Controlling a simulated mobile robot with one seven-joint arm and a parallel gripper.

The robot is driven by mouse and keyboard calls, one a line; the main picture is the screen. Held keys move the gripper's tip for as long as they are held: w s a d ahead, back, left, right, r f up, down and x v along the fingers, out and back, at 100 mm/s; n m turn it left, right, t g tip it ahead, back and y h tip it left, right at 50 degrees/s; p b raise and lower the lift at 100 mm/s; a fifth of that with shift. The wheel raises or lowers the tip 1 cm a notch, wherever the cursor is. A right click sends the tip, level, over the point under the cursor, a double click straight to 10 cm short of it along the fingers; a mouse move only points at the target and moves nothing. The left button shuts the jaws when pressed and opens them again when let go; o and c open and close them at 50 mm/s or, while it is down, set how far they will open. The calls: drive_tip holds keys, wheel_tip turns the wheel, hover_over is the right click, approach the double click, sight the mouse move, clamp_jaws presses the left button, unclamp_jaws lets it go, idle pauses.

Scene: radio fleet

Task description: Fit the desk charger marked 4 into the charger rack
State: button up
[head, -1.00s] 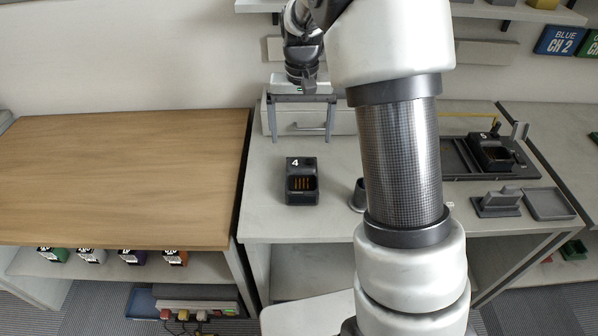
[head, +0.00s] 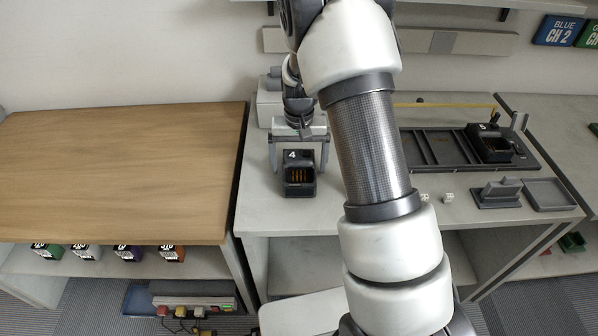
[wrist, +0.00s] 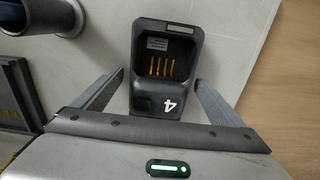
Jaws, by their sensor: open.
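The desk charger marked 4 (head: 299,180) is a black block with an open pocket and gold contacts, upright on the grey bench. It also shows in the wrist view (wrist: 166,70), with its numbered end toward my gripper. My gripper (head: 298,168) is open, with a finger on each side of the charger's numbered end. In the wrist view the fingertips (wrist: 160,80) are apart from the charger's sides. The charger rack (head: 437,150) is a dark tray with dividers at the right of the bench. A charger marked 5 (head: 489,145) sits in its right end.
A dark stand (head: 497,193) and a grey tray (head: 549,199) lie in front of the rack. Small white cubes (head: 447,197) lie near my arm. A yellow bar (head: 445,105) runs behind the rack. A dark round cup (wrist: 62,15) shows in the wrist view.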

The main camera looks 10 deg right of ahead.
drive_tip(key=shift+f, duration=0.3)
drive_tip(key=c, duration=1.4)
